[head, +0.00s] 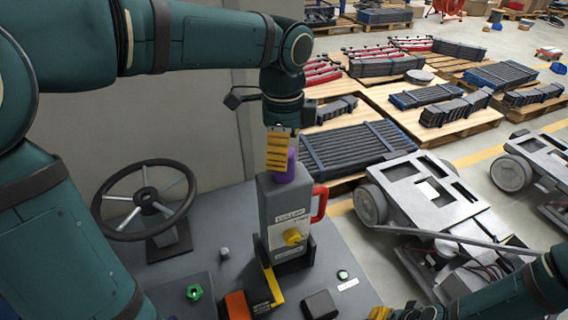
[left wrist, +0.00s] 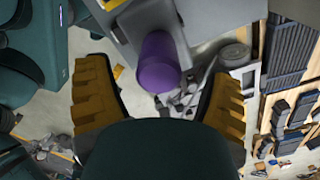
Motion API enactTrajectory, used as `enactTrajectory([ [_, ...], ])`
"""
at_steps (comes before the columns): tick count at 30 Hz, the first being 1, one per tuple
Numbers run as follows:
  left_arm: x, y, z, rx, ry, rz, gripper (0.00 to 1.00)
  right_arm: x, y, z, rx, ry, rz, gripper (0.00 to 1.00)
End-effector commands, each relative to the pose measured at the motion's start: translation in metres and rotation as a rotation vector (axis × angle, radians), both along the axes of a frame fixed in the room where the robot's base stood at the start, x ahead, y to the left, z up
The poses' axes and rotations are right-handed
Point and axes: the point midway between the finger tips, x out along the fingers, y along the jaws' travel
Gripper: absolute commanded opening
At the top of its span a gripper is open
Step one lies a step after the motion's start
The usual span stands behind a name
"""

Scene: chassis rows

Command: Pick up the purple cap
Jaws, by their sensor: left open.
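The purple cap (head: 286,168) sits on top of a grey upright box (head: 285,212) in the head view. In the left wrist view the purple cap (left wrist: 158,62) stands out near the upper middle, between the two yellow fingers. My left gripper (head: 278,150) is at the top of the box, right by the cap; one finger partly hides the cap. In the left wrist view my left gripper (left wrist: 158,98) is open, with clear gaps between the cap and both fingers. My right gripper (head: 392,313) shows only partly at the bottom edge, too cut off to judge its jaws.
A steering wheel (head: 146,200) stands left of the box. A green knob (head: 194,292) and an orange block (head: 238,305) are on the console. A grey chassis (head: 425,190) stands to the right.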

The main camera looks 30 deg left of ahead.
Motion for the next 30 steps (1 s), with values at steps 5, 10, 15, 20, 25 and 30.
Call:
enactTrajectory([
  [5, -0.002, 0.0, -0.028, 0.0, 0.003, 0.002, 0.82, 0.0, 0.0, -0.006, -0.001, 0.0, 0.0, 0.47],
  [10, -0.001, 0.0, -0.038, -0.001, 0.002, 0.001, 0.82, 0.0, 0.0, -0.007, -0.002, 0.0, 0.0, 0.47],
  [15, -0.001, 0.0, -0.037, 0.0, 0.001, 0.001, 0.82, 0.0, 0.0, -0.007, -0.002, 0.0, 0.0, 0.47],
  [20, -0.001, 0.0, -0.037, 0.0, 0.001, 0.001, 0.4, 0.0, 0.0, -0.007, -0.001, 0.0, 0.0, 0.47],
  [25, -0.001, -0.001, -0.037, 0.0, 0.001, 0.001, 0.14, 0.0, 0.0, -0.007, -0.001, 0.0, 0.0, 0.47],
  [30, -0.001, -0.001, -0.037, 0.0, 0.001, 0.001, 0.13, 0.0, 0.0, -0.007, -0.001, 0.0, 0.0, 0.47],
])
